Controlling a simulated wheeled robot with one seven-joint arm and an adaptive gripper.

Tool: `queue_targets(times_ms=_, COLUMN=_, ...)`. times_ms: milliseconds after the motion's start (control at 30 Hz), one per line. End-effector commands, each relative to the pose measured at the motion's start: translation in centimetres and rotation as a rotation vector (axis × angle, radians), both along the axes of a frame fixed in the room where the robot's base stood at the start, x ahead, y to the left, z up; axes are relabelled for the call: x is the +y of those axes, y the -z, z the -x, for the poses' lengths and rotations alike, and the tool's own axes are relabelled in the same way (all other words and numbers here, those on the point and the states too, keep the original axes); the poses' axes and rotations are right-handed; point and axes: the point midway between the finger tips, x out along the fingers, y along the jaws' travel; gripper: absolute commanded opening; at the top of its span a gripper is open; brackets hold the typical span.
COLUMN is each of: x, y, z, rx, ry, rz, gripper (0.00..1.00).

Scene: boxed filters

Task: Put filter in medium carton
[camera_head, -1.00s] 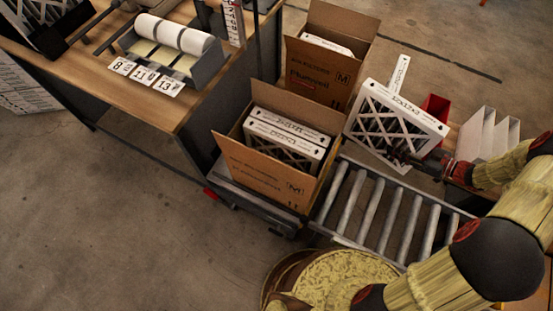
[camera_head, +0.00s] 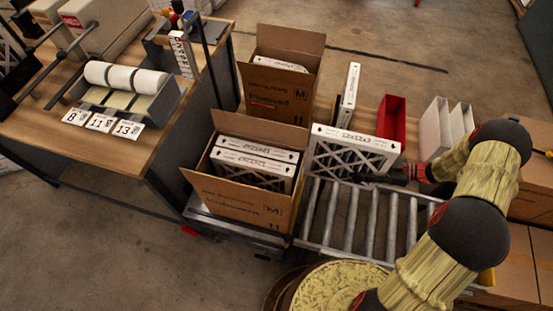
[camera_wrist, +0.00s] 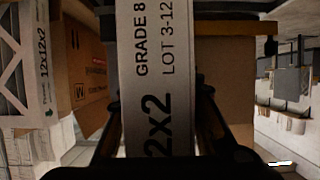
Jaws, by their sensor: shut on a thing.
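My gripper (camera_head: 365,176) is shut on a white-framed filter (camera_head: 352,144) with dark lattice. It holds the filter upright above the roller conveyor, just right of the nearer open carton. In the wrist view the filter's printed edge (camera_wrist: 155,75) stands between my fingers. The nearer carton (camera_head: 238,200), marked M, is open and holds several upright filters (camera_head: 256,153). A second open carton (camera_head: 277,95), also marked M, stands behind it with a filter (camera_head: 280,64) inside. The held filter hides part of the space behind it.
The roller conveyor (camera_head: 370,222) lies under the held filter. Another filter (camera_head: 349,90) stands behind it, near a red bin (camera_head: 391,124) and white bins (camera_head: 436,130). A wooden workbench (camera_head: 110,146) with rolls and number cards is at left. Open floor lies in front.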

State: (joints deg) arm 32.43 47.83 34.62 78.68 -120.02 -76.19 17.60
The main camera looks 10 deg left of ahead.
Motion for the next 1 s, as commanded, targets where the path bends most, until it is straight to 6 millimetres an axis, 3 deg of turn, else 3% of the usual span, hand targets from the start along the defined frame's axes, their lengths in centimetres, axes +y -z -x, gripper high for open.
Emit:
queue_targets(times_ms=100, x=3.1, y=-0.1, z=-0.4, rx=0.001, ry=-0.004, rz=0.0, gripper=0.05)
queue_targets(times_ms=1000, x=24.8, y=0.2, z=-3.4, rx=-0.002, ry=-0.004, rz=0.0, gripper=0.05)
